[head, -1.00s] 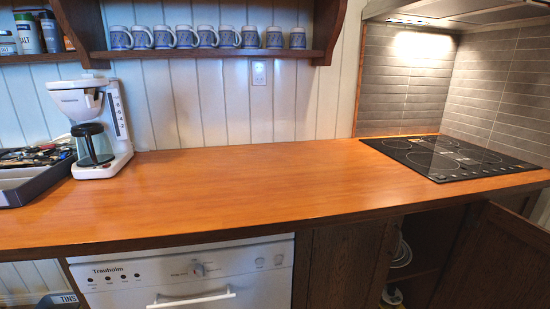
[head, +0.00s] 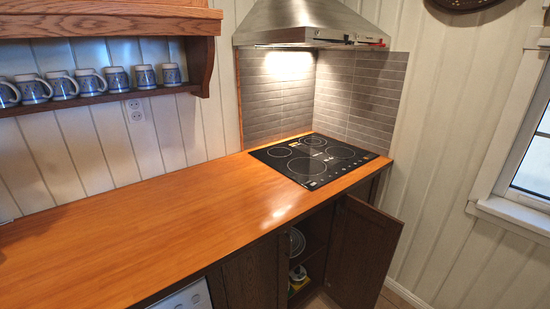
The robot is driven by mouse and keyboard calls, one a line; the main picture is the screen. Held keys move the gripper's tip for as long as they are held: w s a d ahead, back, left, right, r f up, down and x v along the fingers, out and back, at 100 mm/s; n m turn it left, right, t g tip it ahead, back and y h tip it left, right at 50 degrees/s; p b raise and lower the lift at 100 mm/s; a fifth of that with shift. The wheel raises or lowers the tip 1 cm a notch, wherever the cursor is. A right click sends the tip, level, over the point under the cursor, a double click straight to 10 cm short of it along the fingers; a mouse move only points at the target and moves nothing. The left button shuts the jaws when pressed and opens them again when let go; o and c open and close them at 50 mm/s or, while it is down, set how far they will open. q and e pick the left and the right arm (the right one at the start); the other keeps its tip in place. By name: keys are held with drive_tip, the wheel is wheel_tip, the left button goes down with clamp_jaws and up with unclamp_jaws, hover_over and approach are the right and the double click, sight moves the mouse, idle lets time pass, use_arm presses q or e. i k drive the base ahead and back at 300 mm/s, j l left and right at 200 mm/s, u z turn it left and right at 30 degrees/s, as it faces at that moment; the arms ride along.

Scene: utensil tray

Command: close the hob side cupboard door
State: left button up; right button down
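The hob side cupboard door (head: 364,254) is dark brown wood and stands swung open below the hob. It is hinged on the right side of the opening and sticks out into the room. Inside the open cupboard, plates (head: 297,241) and a pot-like item (head: 298,276) show in part. The black hob (head: 315,158) is set in the counter above. Neither of my grippers is in view.
The orange wooden counter (head: 150,225) is clear. A closed dark cupboard front (head: 251,276) and a white dishwasher (head: 187,299) sit left of the opening. A panelled wall (head: 448,170) with a window stands right of the door. Mugs (head: 117,79) line a shelf above.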

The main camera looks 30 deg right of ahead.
sight(364, 241)
drive_tip(key=l+u, duration=0.1)
drive_tip(key=l, duration=0.4)
drive_tip(key=k+l+u, duration=0.1)
drive_tip(key=l, duration=0.35)
drive_tip(key=k+l+u, duration=0.1)
drive_tip(key=l, duration=0.4)
drive_tip(key=k+l+u, duration=0.1)
drive_tip(key=l, duration=0.35)
drive_tip(key=k+l, duration=0.1)
drive_tip(key=l, duration=0.4)
drive_tip(key=u, duration=0.05)
